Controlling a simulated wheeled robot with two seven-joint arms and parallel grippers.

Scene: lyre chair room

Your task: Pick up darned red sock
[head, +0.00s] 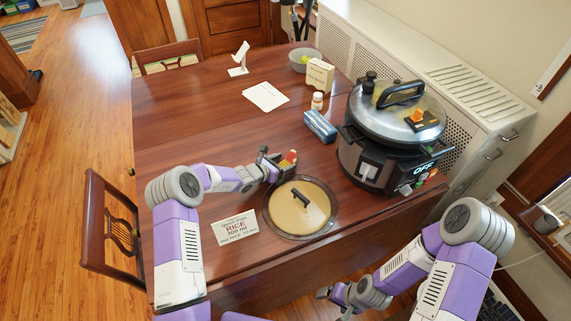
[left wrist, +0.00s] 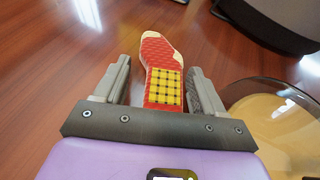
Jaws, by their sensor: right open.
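The darned red sock (left wrist: 163,62) is red with a cream toe and a yellow, dark-gridded patch. It lies on the wooden table and also shows in the head view (head: 291,156), partly hidden by my left gripper. My left gripper (head: 275,163) is low over the table at the sock. In the left wrist view its two fingers (left wrist: 159,75) stand open on either side of the sock, with a gap at the left finger and the right finger very close to the patch. My right gripper (head: 336,296) is open and empty, off the table's front edge.
A round glass lid (head: 318,207) lies just right of the left gripper, and a rice card (head: 234,227) lies in front. A large cooker (head: 385,140), blue box (head: 320,126), pill bottle (head: 317,101) and papers (head: 265,96) stand or lie beyond. The table's left side is clear.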

